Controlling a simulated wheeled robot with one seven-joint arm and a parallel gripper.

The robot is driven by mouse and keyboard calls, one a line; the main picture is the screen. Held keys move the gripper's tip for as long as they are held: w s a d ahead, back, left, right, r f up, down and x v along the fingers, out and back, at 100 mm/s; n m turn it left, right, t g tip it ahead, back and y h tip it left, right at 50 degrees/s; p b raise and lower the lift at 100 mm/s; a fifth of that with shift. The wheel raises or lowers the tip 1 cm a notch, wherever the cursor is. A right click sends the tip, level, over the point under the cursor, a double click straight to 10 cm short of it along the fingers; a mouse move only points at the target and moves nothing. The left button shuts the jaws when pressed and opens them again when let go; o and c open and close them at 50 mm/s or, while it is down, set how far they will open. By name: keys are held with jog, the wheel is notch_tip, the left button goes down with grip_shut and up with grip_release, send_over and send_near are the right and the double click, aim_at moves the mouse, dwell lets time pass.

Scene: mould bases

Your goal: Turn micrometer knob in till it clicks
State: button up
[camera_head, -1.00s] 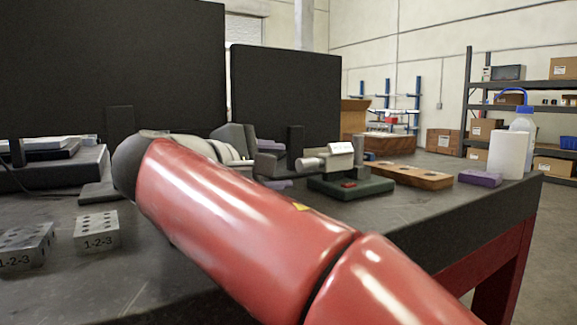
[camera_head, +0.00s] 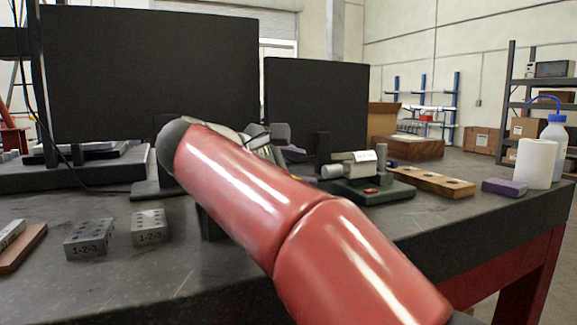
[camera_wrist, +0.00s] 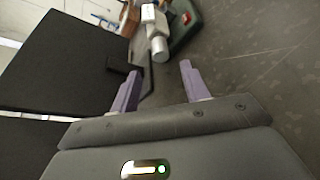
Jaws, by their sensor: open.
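The micrometer (camera_head: 362,160) rests on a green stand (camera_head: 397,190) on the bench, lying roughly level. Its silver knob (camera_head: 331,171) is at its left end. In the wrist view the micrometer (camera_wrist: 149,14) is at the top, with the round knob end (camera_wrist: 160,51) facing my gripper. My gripper (camera_wrist: 158,78) is open, its two purple fingers apart and nothing between them. The knob appears beyond the fingertips, between their lines and apart from them. In the head view my red arm hides most of the gripper.
Two 1-2-3 blocks (camera_head: 89,237) stand at the front left of the bench. A dark upright panel (camera_head: 315,105) rises behind.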

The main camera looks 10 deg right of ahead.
aim_at(325, 172)
jog(key=shift+w+d+f, duration=0.2)
jog(key=shift+w+d, duration=0.1)
jog(key=shift+d, duration=0.2)
jog(key=x, duration=0.6)
jog(key=shift+w+d+f, duration=0.1)
jog(key=shift+w+d, duration=0.1)
jog(key=shift+d, duration=0.1)
jog(key=c, duration=1)
jog(key=shift+f+m+t+b, duration=0.3)
jog(key=shift+m+b, duration=0.1)
jog(key=shift+b, duration=0.65)
jog(key=shift+m+t+b, duration=0.4)
jog(key=shift+m+b, duration=0.4)
jog(key=shift+b, duration=0.35)
jog(key=shift+m+b, duration=0.3)
jog(key=shift+b, duration=0.05)
jog(key=shift+r+m+t, duration=0.3)
jog(key=shift+t, duration=0.1)
